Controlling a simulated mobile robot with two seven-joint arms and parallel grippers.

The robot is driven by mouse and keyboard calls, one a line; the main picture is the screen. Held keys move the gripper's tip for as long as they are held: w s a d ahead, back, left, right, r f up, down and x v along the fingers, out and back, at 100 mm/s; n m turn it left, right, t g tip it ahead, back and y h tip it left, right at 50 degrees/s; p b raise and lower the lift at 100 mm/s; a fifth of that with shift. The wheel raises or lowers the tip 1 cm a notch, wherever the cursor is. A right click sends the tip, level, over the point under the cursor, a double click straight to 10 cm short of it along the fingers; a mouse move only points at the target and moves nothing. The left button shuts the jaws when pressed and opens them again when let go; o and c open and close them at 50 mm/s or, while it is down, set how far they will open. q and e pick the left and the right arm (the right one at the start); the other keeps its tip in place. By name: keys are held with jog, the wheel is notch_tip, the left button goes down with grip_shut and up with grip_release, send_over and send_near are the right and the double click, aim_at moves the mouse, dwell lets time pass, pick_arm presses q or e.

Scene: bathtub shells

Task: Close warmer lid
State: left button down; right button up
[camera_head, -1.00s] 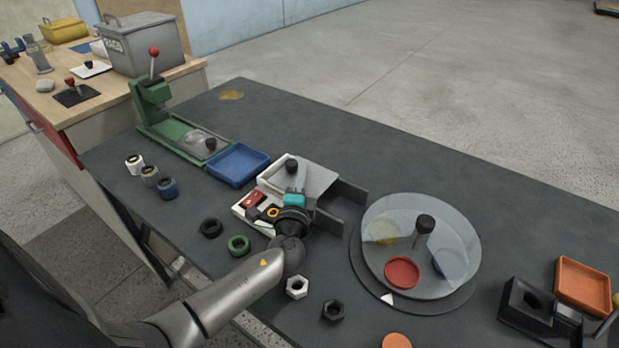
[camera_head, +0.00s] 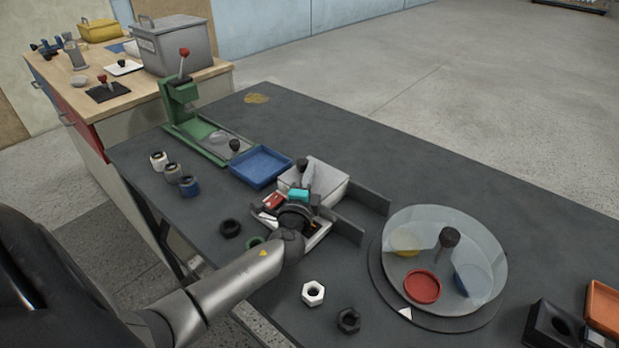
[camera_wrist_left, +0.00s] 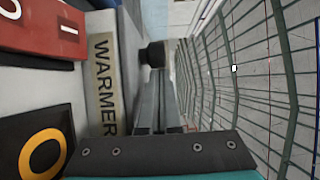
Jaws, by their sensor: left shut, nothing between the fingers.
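The warmer (camera_head: 331,185) is a pale box on the dark table, with two grey rails (camera_head: 352,215) at its right. Its label WARMER (camera_wrist_left: 105,85) shows in the left wrist view. A black knob (camera_head: 302,165) stands at the lid's left side; it also shows in the left wrist view (camera_wrist_left: 154,54). My left gripper (camera_head: 308,170) is over the warmer, its grey fingers shut, empty and close to the knob; contact is unclear. My wrist hides much of the warmer's front, and how far the lid covers the box is unclear. My right gripper is not in view.
A blue tray (camera_head: 260,167) and green press (camera_head: 190,130) stand left of the warmer. A round clear-covered turntable (camera_head: 470,225) is at the right. A black ring (camera_head: 230,229), white nut (camera_head: 313,293) and dark nut (camera_head: 348,320) lie near the front.

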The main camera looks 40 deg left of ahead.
pick_arm(q)
jog(key=v, duration=1.5)
jog(key=shift+s, duration=0.1)
